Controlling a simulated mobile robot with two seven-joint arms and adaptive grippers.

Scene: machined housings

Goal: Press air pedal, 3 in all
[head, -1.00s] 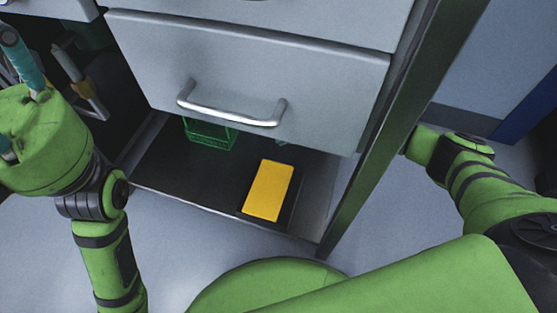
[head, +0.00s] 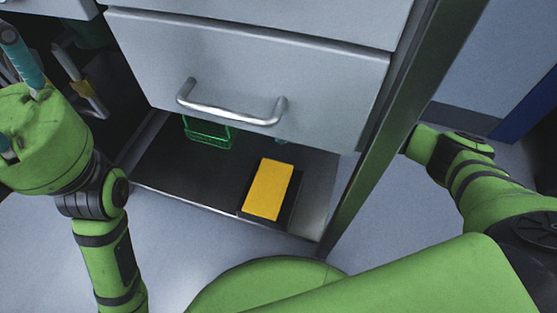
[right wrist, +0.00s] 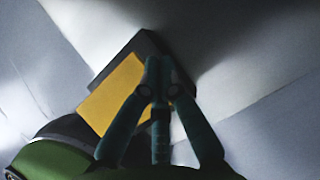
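The air pedal (head: 268,190) is a yellow plate on a black base on the dark floor of the recess under the drawer. In the right wrist view the pedal (right wrist: 117,92) lies close behind my right gripper (right wrist: 158,68). Its teal fingers converge at the tips, look shut with nothing visible between them, and overlap the pedal's edge; I cannot tell whether they touch it. In the head view the drawer and post hide most of this gripper. My left gripper (head: 22,60) is at the upper left, partly cut off, its opening unclear.
A grey drawer front (head: 240,75) with a metal handle (head: 230,110) overhangs the recess. A metal post (head: 390,130) stands right of it. A green wire basket (head: 208,134) is in the recess. The floor (head: 190,235) in front is clear.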

